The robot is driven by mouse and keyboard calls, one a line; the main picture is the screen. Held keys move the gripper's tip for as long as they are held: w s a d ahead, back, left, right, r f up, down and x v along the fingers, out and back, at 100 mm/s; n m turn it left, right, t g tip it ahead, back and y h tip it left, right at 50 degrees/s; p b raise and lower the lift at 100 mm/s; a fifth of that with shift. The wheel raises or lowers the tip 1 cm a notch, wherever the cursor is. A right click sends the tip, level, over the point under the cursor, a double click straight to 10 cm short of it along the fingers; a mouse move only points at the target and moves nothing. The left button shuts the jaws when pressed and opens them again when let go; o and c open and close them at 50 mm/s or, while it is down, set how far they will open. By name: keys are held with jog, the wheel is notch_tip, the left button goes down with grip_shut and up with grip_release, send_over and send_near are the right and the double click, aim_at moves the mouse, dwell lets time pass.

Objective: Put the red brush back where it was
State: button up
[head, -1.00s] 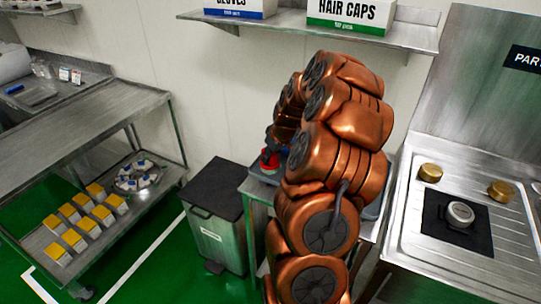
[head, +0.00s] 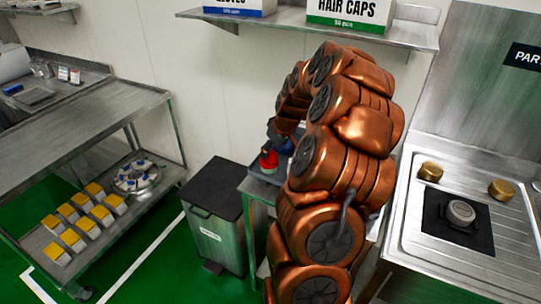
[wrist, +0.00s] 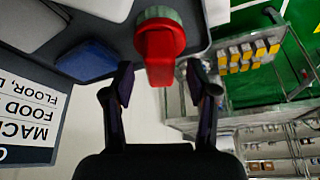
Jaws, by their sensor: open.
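The red brush (wrist: 160,55) shows in the wrist view, with a red handle and a round greenish-grey part at its far end. It is at the edge of a grey tray (wrist: 195,38). In the head view the red brush (head: 268,160) shows small at the left end of the tray, beside my arm. My gripper (wrist: 160,80) is open, one finger on either side of the handle's near end. Gaps show between the fingers and the handle. My arm hides most of the tray in the head view.
A blue item (wrist: 88,61) lies on the tray near the brush. A grey bin (head: 216,215) stands left of the tray's table. A metal cart (head: 90,130) stands farther left. A steel counter (head: 480,270) is at right, and a shelf with boxes (head: 320,26) hangs above.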

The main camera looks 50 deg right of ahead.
jog(key=b+v, duration=0.2)
jog(key=v, duration=0.7)
jog(key=s+a+n+g+y, duration=0.1)
jog(key=s+a+g, duration=0.15)
jog(key=a, duration=1.05)
jog(key=s+a+n+g+y, duration=0.1)
jog(key=s+a, duration=0.2)
jog(key=a, duration=1)
jog(key=s+a+f+g, duration=0.1)
jog(key=s+a, duration=0.4)
jog(key=s, duration=0.4)
jog(key=s+a+f+g+h, duration=0.1)
jog(key=s+a+f+g, duration=0.1)
jog(key=s+a, duration=0.4)
jog(key=s, duration=0.4)
jog(key=shift+s+f+m+h, duration=0.3)
jog(key=shift+s+m, duration=0.05)
jog(key=shift+m, duration=0.05)
